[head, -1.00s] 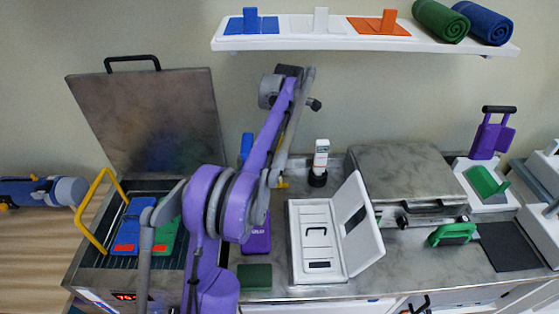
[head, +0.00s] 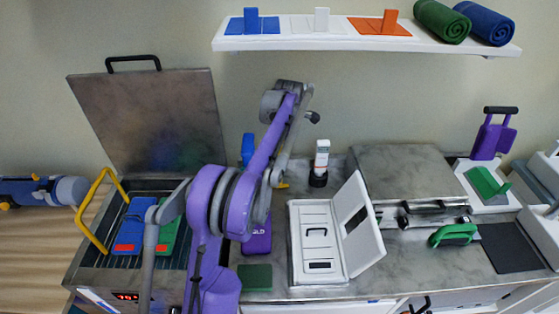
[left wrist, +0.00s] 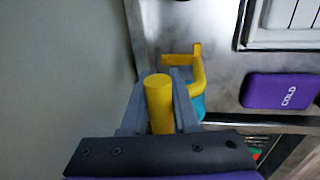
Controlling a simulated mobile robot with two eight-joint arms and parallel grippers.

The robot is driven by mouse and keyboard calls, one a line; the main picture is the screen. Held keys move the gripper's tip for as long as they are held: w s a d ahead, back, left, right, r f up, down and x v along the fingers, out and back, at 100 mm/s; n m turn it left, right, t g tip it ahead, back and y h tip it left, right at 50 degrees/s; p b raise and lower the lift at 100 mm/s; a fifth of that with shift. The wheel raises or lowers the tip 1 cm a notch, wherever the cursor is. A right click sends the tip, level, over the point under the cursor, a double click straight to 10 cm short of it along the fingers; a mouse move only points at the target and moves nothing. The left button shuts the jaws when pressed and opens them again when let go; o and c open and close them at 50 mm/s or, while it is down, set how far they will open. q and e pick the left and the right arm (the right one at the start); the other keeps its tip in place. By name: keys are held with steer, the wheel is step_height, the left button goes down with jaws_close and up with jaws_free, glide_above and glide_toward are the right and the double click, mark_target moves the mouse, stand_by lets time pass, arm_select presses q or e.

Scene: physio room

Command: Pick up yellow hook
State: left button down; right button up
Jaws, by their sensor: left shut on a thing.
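The yellow hook shows in the left wrist view as a round yellow bar (left wrist: 158,100) between my fingers, with a bent yellow piece (left wrist: 197,65) just beyond. My left gripper (left wrist: 159,78) is shut on the bar. A teal part (left wrist: 197,104) sits under the bent piece. In the head view only a small yellow bit (head: 282,185) shows beside my purple arm, which hides the gripper. My right gripper is not in view.
A purple cold pack (left wrist: 283,91) lies close by on the counter. An open white case (head: 296,265) and a white bottle (head: 321,160) stand right of my arm. An open metal bath (head: 100,262) with a yellow handle (head: 88,232) is at left. A shelf (head: 310,44) hangs above.

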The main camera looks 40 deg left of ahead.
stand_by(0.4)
arm_select(q)
step_height(320, 180, up, 8)
steer(key=shift+s+d+f, duration=0.1)
steer(key=shift+s+f, duration=0.05)
steer(key=shift+f, duration=0.1)
steer(key=s+d+b, duration=0.3)
steer(key=s+d, duration=0.9)
steer(key=s, duration=0.3)
steer(key=shift+d+f, duration=0.25)
steer(key=shift+d, duration=0.1)
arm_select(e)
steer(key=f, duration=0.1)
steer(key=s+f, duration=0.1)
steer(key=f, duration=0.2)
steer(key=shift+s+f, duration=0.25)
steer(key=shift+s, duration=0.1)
